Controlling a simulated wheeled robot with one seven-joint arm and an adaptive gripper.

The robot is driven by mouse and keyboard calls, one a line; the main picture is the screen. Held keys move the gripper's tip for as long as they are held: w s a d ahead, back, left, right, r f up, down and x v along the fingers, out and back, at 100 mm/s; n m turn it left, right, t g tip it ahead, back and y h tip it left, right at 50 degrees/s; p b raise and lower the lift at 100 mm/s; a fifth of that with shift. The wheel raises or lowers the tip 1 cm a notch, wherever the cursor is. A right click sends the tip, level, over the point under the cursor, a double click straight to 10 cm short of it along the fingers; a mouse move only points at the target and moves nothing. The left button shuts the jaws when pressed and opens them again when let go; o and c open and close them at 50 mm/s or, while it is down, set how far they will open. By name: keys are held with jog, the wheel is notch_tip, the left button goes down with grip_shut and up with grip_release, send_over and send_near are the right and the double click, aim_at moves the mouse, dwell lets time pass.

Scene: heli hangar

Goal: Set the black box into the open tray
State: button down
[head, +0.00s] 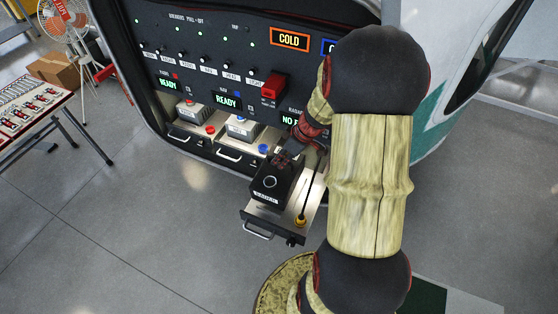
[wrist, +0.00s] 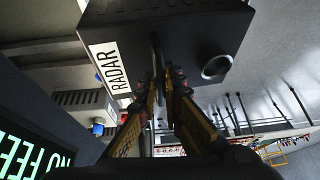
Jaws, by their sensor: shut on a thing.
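The black box (head: 270,186), with a white RADAR label, is over the open tray (head: 282,222), a pulled-out drawer at the bottom of the panel. I cannot tell whether the box touches the tray floor. My gripper (head: 289,158) comes in from the panel side and is shut on the box. In the wrist view the box (wrist: 195,35) fills the top, and the fingers of my gripper (wrist: 163,78) pinch a thin dark part of it. The box's underside is hidden in the head view.
A dark cable with a yellow end (head: 301,221) lies along the tray's right side. Two more drawers with grey boxes (head: 241,128) (head: 191,110) are to the left under the panel (head: 205,60). A table (head: 28,108), a fan (head: 68,24) and a cardboard box (head: 55,70) stand far left. Floor in front is clear.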

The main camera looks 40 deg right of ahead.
jog(key=shift+w+d+f, duration=0.3)
jog(key=shift+d+f, duration=0.2)
jog(key=shift+d, duration=0.2)
jog(key=shift+w+d+f, duration=0.25)
jog(key=shift+d+f, duration=0.25)
jog(key=shift+d, duration=0.15)
jog(key=shift+f, duration=0.25)
jog(key=shift+f+b, duration=1.25)
jog(key=shift+b, duration=0.75)
jog(key=shift+f+b, duration=0.25)
jog(key=shift+b, duration=0.05)
jog(key=shift+s+a+b, duration=0.35)
jog(key=shift+a+b, duration=0.25)
jog(key=c, duration=1.9)
grip_release()
